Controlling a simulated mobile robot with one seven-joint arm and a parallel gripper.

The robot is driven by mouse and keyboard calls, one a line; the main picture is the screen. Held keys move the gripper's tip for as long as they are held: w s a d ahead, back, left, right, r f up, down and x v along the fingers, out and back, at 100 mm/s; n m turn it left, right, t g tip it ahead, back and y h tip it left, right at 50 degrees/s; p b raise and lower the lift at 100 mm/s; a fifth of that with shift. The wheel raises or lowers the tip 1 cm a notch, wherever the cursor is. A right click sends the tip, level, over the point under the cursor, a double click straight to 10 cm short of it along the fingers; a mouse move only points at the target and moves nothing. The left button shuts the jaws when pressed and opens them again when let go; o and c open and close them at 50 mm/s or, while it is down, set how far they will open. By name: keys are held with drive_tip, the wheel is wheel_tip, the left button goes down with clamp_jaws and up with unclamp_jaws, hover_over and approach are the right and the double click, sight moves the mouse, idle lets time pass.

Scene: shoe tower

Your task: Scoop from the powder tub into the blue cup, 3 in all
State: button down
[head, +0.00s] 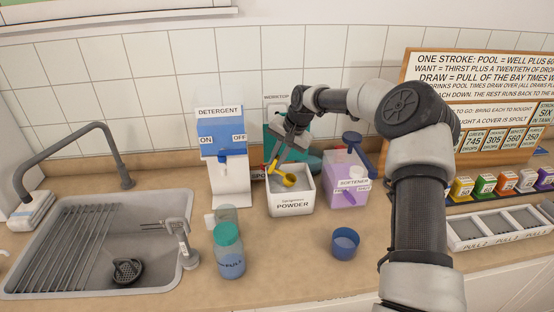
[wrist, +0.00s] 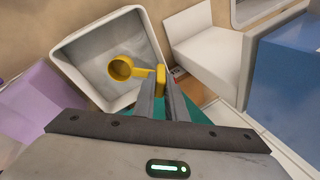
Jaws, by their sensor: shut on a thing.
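The white powder tub (head: 292,203) stands on the counter in the middle, labelled POWDER. It also shows in the wrist view (wrist: 75,77), with a pale grey-white inside. My gripper (head: 279,166) is above the tub, shut on the handle of a yellow scoop (head: 288,180). In the wrist view the scoop's round bowl (wrist: 121,67) is over the tub's opening. I cannot tell whether the bowl holds powder or touches it. The blue cup (head: 345,243) stands open on the counter, in front and to the right of the tub; its contents are hidden.
A blue-and-white detergent dispenser (head: 222,139) stands left of the tub, and a purple softener box (head: 345,178) right of it. A teal-lidded bottle (head: 229,253) stands front left. The sink (head: 95,245) is at left, a partitioned tray (head: 500,226) at right. Counter around the cup is clear.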

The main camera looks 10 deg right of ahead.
sight(276, 171)
drive_tip(key=shift+s+f, duration=0.2)
drive_tip(key=shift+f, duration=0.35)
drive_tip(key=shift+s+f, duration=0.15)
drive_tip(key=shift+f, duration=0.4)
drive_tip(key=x, duration=0.1)
drive_tip(key=b+x, duration=0.1)
drive_tip(key=shift+w+d+f+b, duration=0.1)
drive_tip(key=shift+d+f+b, duration=0.05)
drive_tip(key=shift+f+b, duration=0.2)
drive_tip(key=shift+f, duration=0.1)
drive_tip(key=shift+f+b, duration=0.35)
drive_tip(key=shift+f, duration=0.1)
